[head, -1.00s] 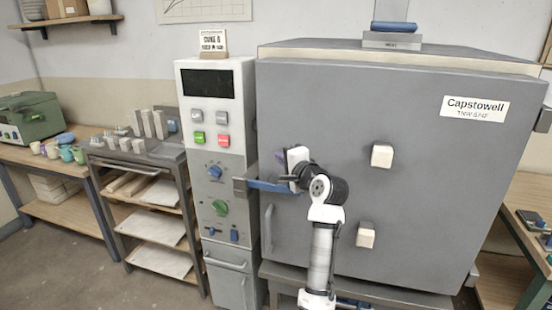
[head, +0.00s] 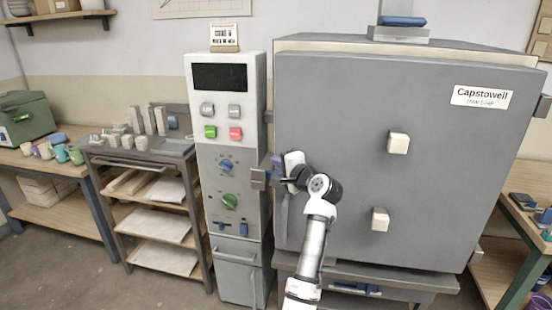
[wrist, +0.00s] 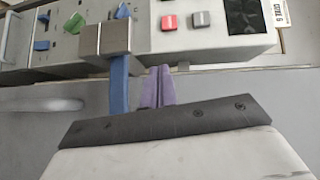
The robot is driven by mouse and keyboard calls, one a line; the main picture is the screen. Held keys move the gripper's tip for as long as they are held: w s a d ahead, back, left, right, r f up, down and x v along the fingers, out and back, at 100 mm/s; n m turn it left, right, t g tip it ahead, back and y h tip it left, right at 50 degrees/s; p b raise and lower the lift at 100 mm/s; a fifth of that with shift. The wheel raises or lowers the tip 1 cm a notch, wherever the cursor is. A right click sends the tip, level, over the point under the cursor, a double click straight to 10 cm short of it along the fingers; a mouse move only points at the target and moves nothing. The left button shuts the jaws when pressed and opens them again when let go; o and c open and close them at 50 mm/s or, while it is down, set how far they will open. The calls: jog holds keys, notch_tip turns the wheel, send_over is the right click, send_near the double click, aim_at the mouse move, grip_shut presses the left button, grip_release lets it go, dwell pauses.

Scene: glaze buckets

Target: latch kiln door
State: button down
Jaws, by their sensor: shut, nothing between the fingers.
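The kiln door (head: 335,120) is a large grey panel that looks closed against the kiln body. The blue latch bar (wrist: 118,85) shows in the wrist view, reaching from the door side into a grey metal bracket (wrist: 105,40) on the control cabinet. The bracket also shows in the head view (head: 259,179), where the bar is mostly hidden by my gripper. My gripper (wrist: 158,88) has purple fingers, shut and empty. They are beside the bar, on its upper side in the room; I cannot tell whether they touch it.
The control cabinet (head: 228,150) stands left of the door. A grey vertical handle (head: 283,215) is below my gripper, close to the door's left edge. Two pale blocks, an upper one (head: 398,143) and a lower one (head: 380,219), jut from the door. A rack (head: 150,225) stands further left.

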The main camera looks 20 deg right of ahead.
jog(key=shift+w+a+f+n+g+h+p, duration=0.2)
jog(key=shift+f+n+g, duration=0.25)
jog(key=shift+f, duration=0.2)
jog(key=shift+w+a+f+n+g+h+p, duration=0.1)
jog(key=shift+a+f+n+g+h+p, duration=0.1)
jog(key=shift+f+n+g, duration=0.35)
jog(key=s+a+r, duration=0.4)
jog(key=s+r, duration=0.1)
jog(key=r, duration=0.6)
jog(key=shift+s, duration=0.4)
